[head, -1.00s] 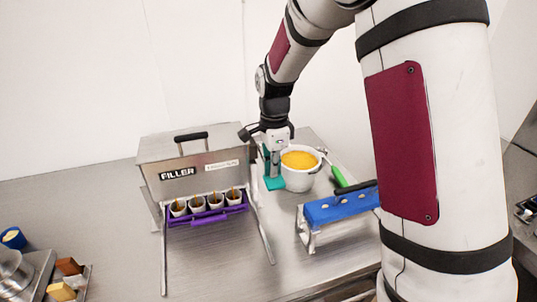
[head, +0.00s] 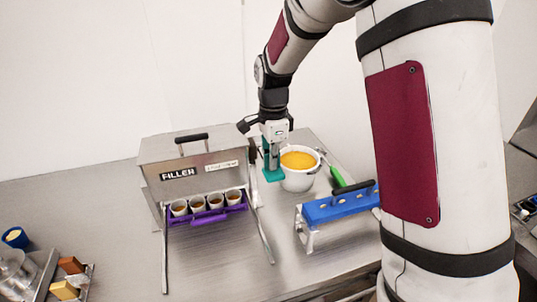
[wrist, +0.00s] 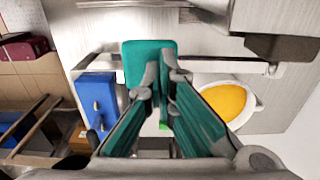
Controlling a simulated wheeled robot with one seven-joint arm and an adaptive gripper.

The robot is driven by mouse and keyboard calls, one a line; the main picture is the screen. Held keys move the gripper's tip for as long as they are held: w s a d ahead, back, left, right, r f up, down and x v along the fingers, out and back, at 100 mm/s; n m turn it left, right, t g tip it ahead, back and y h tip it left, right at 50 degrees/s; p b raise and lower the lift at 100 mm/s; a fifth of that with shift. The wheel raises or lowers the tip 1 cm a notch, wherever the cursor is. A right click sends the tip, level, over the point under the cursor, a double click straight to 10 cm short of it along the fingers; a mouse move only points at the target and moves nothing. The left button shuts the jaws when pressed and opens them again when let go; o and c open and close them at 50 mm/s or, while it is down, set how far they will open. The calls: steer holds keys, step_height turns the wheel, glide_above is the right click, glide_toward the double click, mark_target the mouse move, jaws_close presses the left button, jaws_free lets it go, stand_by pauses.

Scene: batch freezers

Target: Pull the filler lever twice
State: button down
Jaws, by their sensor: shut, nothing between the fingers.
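The steel filler (head: 205,172) stands on the counter, with a purple tray (head: 207,219) of several white cups (head: 215,201) under its front. The cups have orange-brown contents. A teal block (wrist: 148,50), which looks like the lever's handle, sits at the filler's right side; in the head view it is hard to separate from my teal fingers. My gripper (head: 271,172) points down beside the filler's right side. In the wrist view my gripper (wrist: 163,78) is shut and empty, its tips over or against the block's edge; contact is unclear.
A white pot (head: 300,178) of orange liquid stands close to the right of my gripper. A blue rack (head: 340,205) stands front right. Wrapped bars (head: 66,278) and metal containers are front left. The counter before the filler is clear.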

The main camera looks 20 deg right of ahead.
mark_target(272, 172)
steer(key=shift+r+p, duration=0.5)
steer(key=shift+r, duration=2)
steer(key=shift+f, duration=0.15)
steer(key=shift+f+b, duration=0.65)
steer(key=shift+f, duration=3.55)
steer(key=shift+r, duration=0.1)
steer(key=shift+r+p, duration=1)
steer(key=shift+r, duration=3.25)
steer(key=shift+r+p, duration=0.4)
steer(key=shift+r, duration=2.1)
